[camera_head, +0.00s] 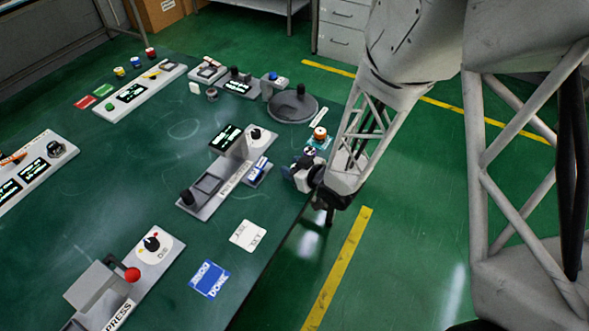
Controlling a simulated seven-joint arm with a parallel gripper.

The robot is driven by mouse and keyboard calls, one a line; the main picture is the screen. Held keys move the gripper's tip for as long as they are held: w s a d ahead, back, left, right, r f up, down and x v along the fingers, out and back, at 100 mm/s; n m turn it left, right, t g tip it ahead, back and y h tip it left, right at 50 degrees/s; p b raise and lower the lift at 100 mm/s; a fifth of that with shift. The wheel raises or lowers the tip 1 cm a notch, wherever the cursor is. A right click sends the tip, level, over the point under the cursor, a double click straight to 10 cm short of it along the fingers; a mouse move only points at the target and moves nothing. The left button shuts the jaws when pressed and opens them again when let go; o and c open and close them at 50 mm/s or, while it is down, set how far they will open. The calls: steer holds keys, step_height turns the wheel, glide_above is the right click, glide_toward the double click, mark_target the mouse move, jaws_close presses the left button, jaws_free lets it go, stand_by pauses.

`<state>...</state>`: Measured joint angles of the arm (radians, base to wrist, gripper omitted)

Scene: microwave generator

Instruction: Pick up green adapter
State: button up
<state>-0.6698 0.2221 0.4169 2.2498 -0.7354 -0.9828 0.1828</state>
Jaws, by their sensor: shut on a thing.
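My gripper (300,172) is low at the right edge of the green table, at the end of my arm. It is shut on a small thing. The fingers and the wrist hide most of that thing, and I cannot make out its colour or shape. A small teal-green piece (322,143) with an orange and white top shows just behind my gripper, near the table edge. I cannot tell whether this is the green adapter or whether it touches the gripper.
A grey station (207,190) with a screen and dial stands left of my gripper. A dark round plate (292,107) with a knob is behind it. A press unit (100,285) is at front left. White (248,235) and blue (209,279) cards lie in front. Mid-left table is clear.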

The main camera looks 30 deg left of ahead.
mark_target(293, 166)
steer(key=shift+r, duration=0.2)
steer(key=shift+r, duration=1.7)
steer(key=s+d+r, duration=0.1)
steer(key=s+d, duration=1)
steer(key=shift+d, duration=0.2)
steer(key=shift+s+r, duration=0.1)
